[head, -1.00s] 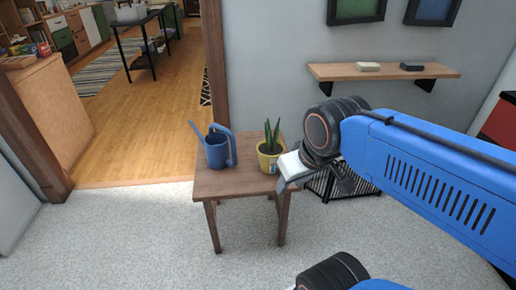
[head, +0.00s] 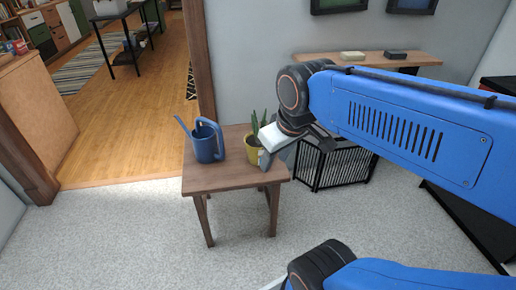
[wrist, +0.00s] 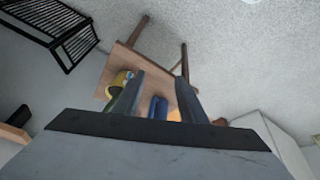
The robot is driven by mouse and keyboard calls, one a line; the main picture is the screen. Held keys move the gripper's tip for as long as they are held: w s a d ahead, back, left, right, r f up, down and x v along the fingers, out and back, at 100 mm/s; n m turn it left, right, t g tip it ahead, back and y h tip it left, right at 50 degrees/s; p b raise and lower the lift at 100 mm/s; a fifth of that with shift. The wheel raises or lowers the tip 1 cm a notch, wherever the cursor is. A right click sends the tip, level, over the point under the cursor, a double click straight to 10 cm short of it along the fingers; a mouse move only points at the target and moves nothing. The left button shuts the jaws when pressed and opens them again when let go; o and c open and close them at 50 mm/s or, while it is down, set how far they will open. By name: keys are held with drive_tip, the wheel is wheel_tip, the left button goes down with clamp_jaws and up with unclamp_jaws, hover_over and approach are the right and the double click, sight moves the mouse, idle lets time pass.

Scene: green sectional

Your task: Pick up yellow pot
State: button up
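The yellow pot (head: 252,153) holds a green spiky plant and stands on a small wooden table (head: 222,179), near its right side. My gripper (head: 268,158) is beside the pot on its right and covers part of it in the head view. In the wrist view the two fingers of my gripper (wrist: 161,82) are spread apart with nothing held. There the yellow pot (wrist: 120,84) shows just left of the left finger, partly hidden by it, not between the fingers. I cannot tell whether they touch.
A blue watering can (head: 207,144) stands on the table left of the pot; it also shows between the fingers in the wrist view (wrist: 157,107). A black wire rack (head: 335,168) is right of the table. A wall shelf (head: 420,58) hangs behind. Carpet in front is clear.

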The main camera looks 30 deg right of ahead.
drive_tip(key=w+d+r+n+g, duration=0.1)
drive_tip(key=w+d+r+n, duration=0.15)
drive_tip(key=w, duration=0.55)
drive_tip(key=w+d+r+n+g, duration=0.1)
drive_tip(key=w+r+n, duration=0.25)
drive_tip(key=w, duration=0.35)
drive_tip(key=n+g+h, duration=0.1)
drive_tip(key=n+g, duration=0.2)
drive_tip(key=n, duration=0.4)
approach(257, 116)
drive_tip(key=f, duration=0.7)
drive_tip(key=d+f, duration=0.1)
drive_tip(key=f, duration=0.2)
drive_tip(key=shift+d+f, duration=0.1)
drive_tip(key=shift+f, duration=0.1)
drive_tip(key=shift+s+d+f, duration=0.15)
drive_tip(key=shift+f, duration=0.85)
drive_tip(key=shift+s+d+f, duration=0.15)
drive_tip(key=shift+f, duration=0.85)
drive_tip(key=shift+s+d+f, duration=0.1)
drive_tip(key=shift+s+f, duration=0.05)
drive_tip(key=shift+f, duration=0.85)
clamp_jaws()
